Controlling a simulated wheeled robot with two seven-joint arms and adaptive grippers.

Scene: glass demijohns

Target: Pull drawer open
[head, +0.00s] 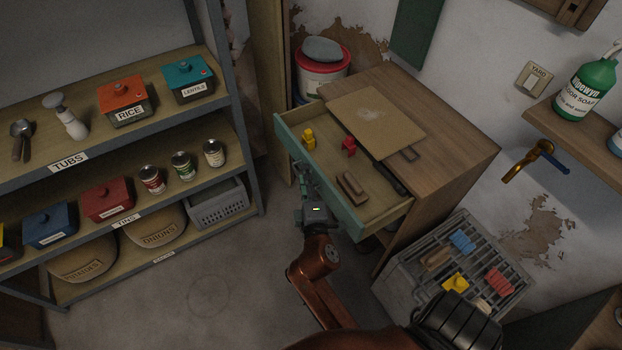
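The drawer (349,208) has a teal front and a pale wooden inside. It stands well out of the wooden cabinet (455,150), with its inside exposed. A yellow item (308,138), a red item (348,146) and a brown wooden block (352,187) lie in it. My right gripper (305,185) is at the outer face of the drawer front, near its middle. Its fingers are dark and small against the front, and any handle there is hidden, so I cannot tell whether it grips. My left gripper is not in view.
A board (375,118) lies on the cabinet top. A grey slatted crate (405,278) with several coloured items stands at the cabinet's right. A shelf (215,130) with tubs and tins is at left. Bare floor (200,285) lies between shelf and drawer.

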